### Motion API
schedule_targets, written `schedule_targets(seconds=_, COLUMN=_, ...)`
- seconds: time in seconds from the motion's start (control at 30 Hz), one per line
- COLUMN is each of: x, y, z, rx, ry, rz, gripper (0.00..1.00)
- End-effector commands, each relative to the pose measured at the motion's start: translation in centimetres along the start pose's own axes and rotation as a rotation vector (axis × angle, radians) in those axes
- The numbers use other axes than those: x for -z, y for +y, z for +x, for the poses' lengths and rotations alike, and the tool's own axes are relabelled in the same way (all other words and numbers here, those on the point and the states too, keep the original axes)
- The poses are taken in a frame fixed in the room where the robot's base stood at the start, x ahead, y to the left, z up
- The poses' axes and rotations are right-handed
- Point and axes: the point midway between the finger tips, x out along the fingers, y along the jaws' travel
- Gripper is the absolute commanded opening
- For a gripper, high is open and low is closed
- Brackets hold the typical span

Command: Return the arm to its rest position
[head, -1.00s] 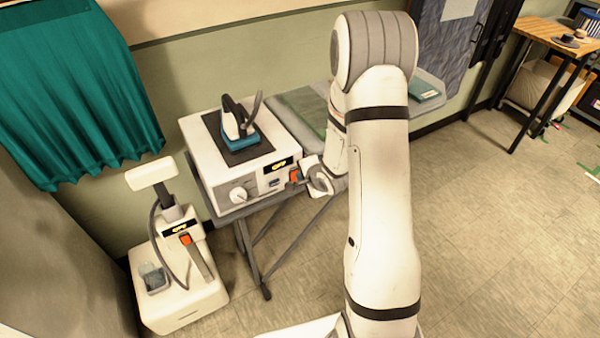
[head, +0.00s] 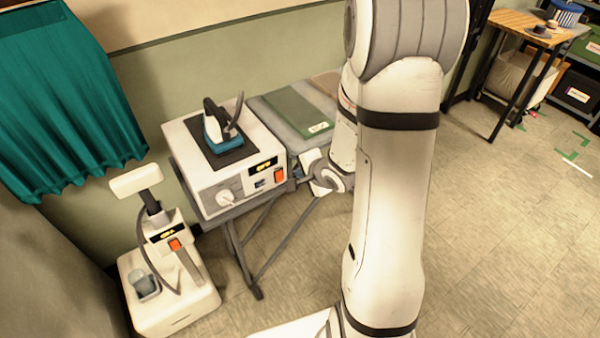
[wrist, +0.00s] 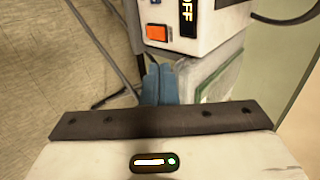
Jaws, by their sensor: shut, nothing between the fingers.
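My arm (head: 400,180) stands large and upright in the middle of the head view, with its wrist (head: 332,178) to the left, beside the ironing station. My gripper's blue fingers (wrist: 160,84) are together and empty in the wrist view. They point toward the ironing station (wrist: 205,22), below its orange switch (wrist: 157,34) in the picture. The station's body (head: 225,165) is a white box on a folding-leg board. In the head view the fingers are not clearly visible.
A blue and white iron (head: 216,130) stands on the station's dark mat. A white steam unit (head: 170,290) is on the floor at left, under a teal curtain (head: 65,100). Green cloth (head: 298,115) lies on the board. The floor at right (head: 510,230) is open; a wooden table (head: 525,28) stands beyond.

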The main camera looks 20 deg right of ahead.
Motion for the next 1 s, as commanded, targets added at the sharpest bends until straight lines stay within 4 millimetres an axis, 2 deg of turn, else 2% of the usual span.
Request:
schedule_targets(seconds=0.3, x=0.0, y=-0.1, z=0.0, rx=-0.001, ry=0.002, rz=-0.005, gripper=0.0)
schedule_targets(seconds=0.47, x=0.6, y=-1.1, z=-1.4, rx=-0.037, ry=0.06, rz=-0.122, gripper=0.0)
schedule_targets(seconds=0.63, x=1.3, y=-2.9, z=-5.7, rx=-0.173, ry=0.169, rz=-0.403, gripper=0.0)
schedule_targets(seconds=0.77, x=0.7, y=-3.5, z=-10.1, rx=-0.305, ry=0.188, rz=-0.615, gripper=0.0)
schedule_targets(seconds=0.87, x=-0.7, y=-3.5, z=-13.5, rx=-0.399, ry=0.15, rz=-0.761, gripper=0.0)
schedule_targets(seconds=1.0, x=-3.6, y=-2.9, z=-18.4, rx=-0.496, ry=0.028, rz=-0.959, gripper=0.0)
